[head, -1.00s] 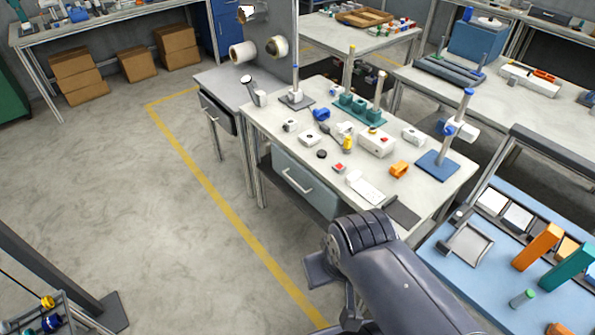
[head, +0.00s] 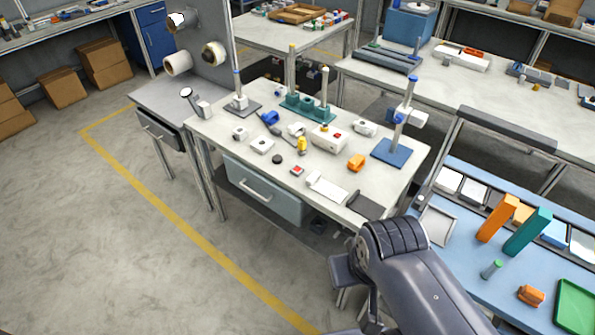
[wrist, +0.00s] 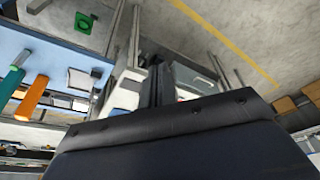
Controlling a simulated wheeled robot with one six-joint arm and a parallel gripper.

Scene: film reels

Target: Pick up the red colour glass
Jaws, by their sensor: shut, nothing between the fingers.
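I cannot pick out a red colour glass for certain in either view. On the blue bench at the right of the head view lie pale and coloured flat panes in a row, including a white one (head: 448,180) and a blue one (head: 555,233); none there is clearly red. My gripper (wrist: 157,86) shows in the wrist view as dark narrow fingers, close together and empty, beyond the wide dark wrist edge. In the head view my arm covers the lower right, and the fingertips are not clear.
The blue bench (head: 462,262) also holds an orange block (head: 497,218), a teal block (head: 527,231) and a green tray (head: 577,308). A white worktable (head: 225,130) with several small parts stands in the middle. Open floor lies at left.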

